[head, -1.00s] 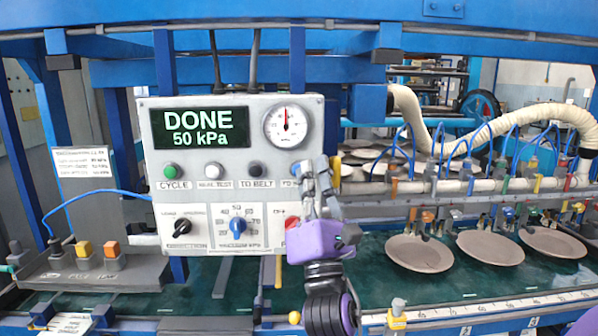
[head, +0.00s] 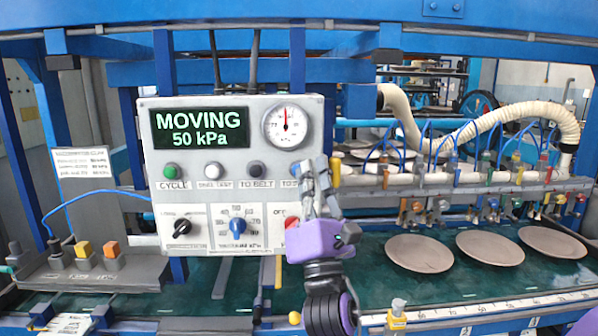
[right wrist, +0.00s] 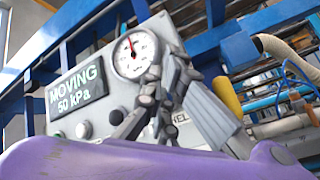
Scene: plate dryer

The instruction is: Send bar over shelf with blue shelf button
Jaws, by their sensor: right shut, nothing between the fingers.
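The control panel (head: 163,112) faces me, its display (head: 200,128) reading "MOVING 50 kPa". The blue shelf button (head: 296,170) is at the right end of the button row, largely hidden behind my right gripper (head: 314,166). The gripper is shut and empty, its fingertips over that corner of the panel; I cannot tell whether they touch the button. The right wrist view shows the fingers (right wrist: 160,100) close in front of the panel, below the gauge. The bar (head: 440,181), with coloured valves and suction cups, is above and behind the plates. My left gripper is not in view.
Several brown plates (head: 419,253) lie on the green belt (head: 370,285). More plates (head: 370,152) sit on the shelf behind the bar. A corrugated hose (head: 500,122) arches over it. The red switch (head: 291,228) is partly covered by my gripper.

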